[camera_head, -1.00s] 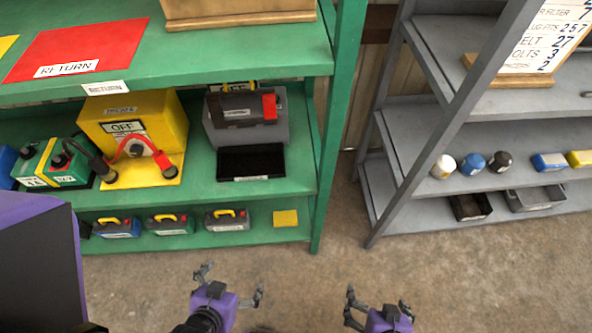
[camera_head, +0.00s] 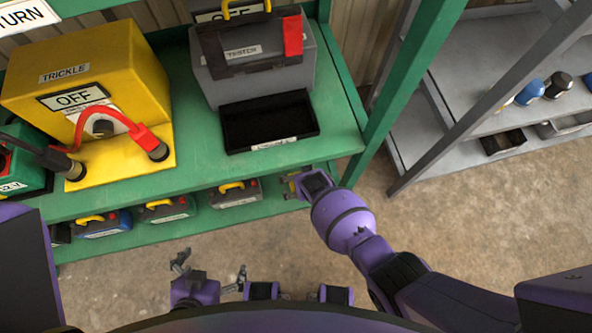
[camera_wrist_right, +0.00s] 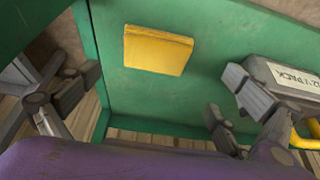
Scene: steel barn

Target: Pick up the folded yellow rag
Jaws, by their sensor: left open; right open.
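The folded yellow rag (camera_wrist_right: 158,50) lies flat on the green lower shelf in the right wrist view. In that view my right gripper (camera_wrist_right: 150,100) is open and empty, its fingers spread wide to either side below the rag, apart from it. In the head view my right gripper (camera_head: 301,185) is at the right end of the lower shelf and hides most of the rag. My left gripper (camera_head: 210,271) is open and empty above the floor in front of the shelf.
A battery (camera_wrist_right: 285,85) stands close by my right gripper's right finger. It is one of several on the lower shelf. The upper shelf (camera_head: 200,140) overhangs, with a black tray (camera_head: 268,122) and yellow charger (camera_head: 90,80). A green post (camera_head: 400,90) stands right of the rag.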

